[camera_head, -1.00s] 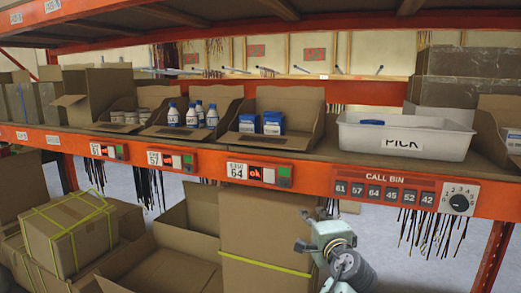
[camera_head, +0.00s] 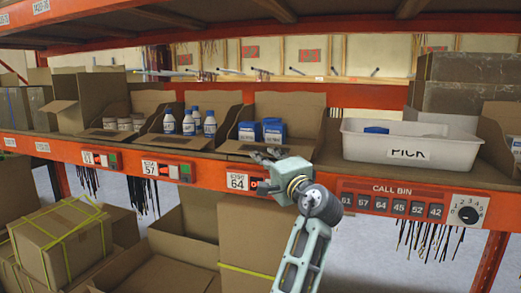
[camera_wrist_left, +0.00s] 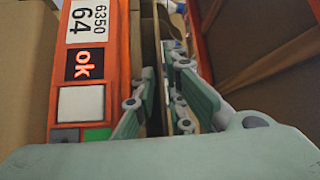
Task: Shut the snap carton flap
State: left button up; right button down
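The open carton (camera_head: 290,103) at slot 64 stands on the shelf with its back panel upright and blue-and-white boxes (camera_head: 273,129) inside. Its low front flap (camera_head: 236,147) lies out toward the shelf edge, partly hidden by my left gripper (camera_head: 262,155). I cannot tell if the gripper touches it. My left gripper is at the shelf lip by label 64. In the left wrist view its two fingers (camera_wrist_left: 163,105) are apart, with brown cardboard edges beyond and nothing clearly held. My right gripper is not in view.
Cartons with white bottles (camera_head: 196,122) stand to the left. A white PICK bin (camera_head: 410,146) stands to the right. The orange shelf beam (camera_head: 330,188) carries button panels. Large boxes (camera_head: 62,235) stand below, and an upper shelf hangs overhead.

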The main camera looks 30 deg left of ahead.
aim_at(261, 153)
pick_arm(q)
jog(key=x, duration=0.2)
jog(key=shift+w+a+r+p, duration=0.15)
jog(key=shift+a+r+p, duration=0.05)
jog(key=shift+a+p, duration=0.1)
jog(key=shift+w+a, duration=0.3)
jog(key=shift+a, duration=0.15)
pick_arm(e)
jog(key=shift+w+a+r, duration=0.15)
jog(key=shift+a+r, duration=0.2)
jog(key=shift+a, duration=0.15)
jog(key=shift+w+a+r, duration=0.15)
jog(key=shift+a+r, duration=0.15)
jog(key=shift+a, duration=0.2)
pick_arm(q)
jog(key=shift+c, duration=0.5)
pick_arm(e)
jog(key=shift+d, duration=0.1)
pick_arm(q)
grip_shut()
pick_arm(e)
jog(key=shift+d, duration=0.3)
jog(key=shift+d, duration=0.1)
